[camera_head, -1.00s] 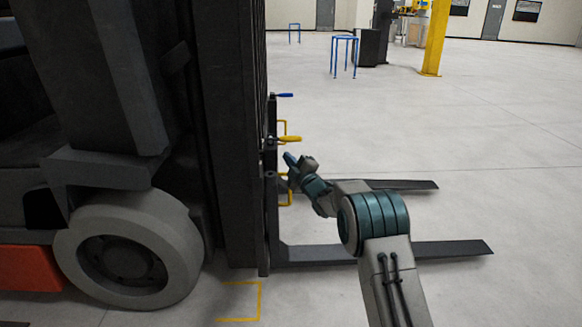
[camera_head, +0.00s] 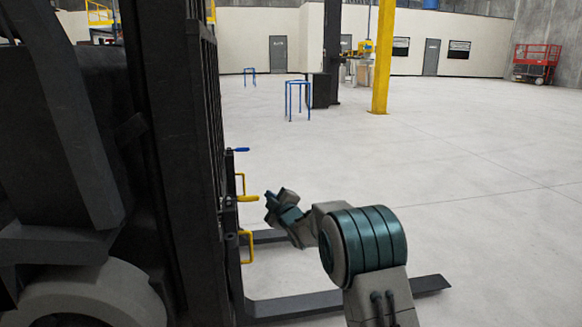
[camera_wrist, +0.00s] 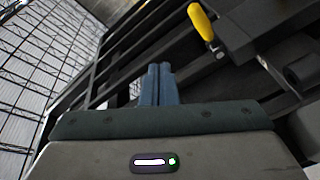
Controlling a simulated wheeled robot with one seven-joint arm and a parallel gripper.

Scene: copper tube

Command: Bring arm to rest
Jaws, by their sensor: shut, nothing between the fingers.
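My gripper (camera_head: 270,200) is at the end of my bent arm, just right of the forklift's (camera_head: 165,140) dark mast in the head view. In the wrist view its two blue fingers (camera_wrist: 158,84) are together with nothing between them. A yellow handle (camera_head: 248,198) on the forklift is close to the left of the fingertips, with a gap between in the head view. A yellow handle (camera_wrist: 201,22) also shows in the wrist view, up and right of the fingers and apart from them.
The forklift's forks (camera_head: 350,302) lie low, behind and under my arm. A blue-tipped lever (camera_head: 240,150) and a lower yellow handle (camera_head: 246,246) are on its front. A blue frame (camera_head: 297,100) and a yellow pillar (camera_head: 382,60) stand far back. The floor at right is clear.

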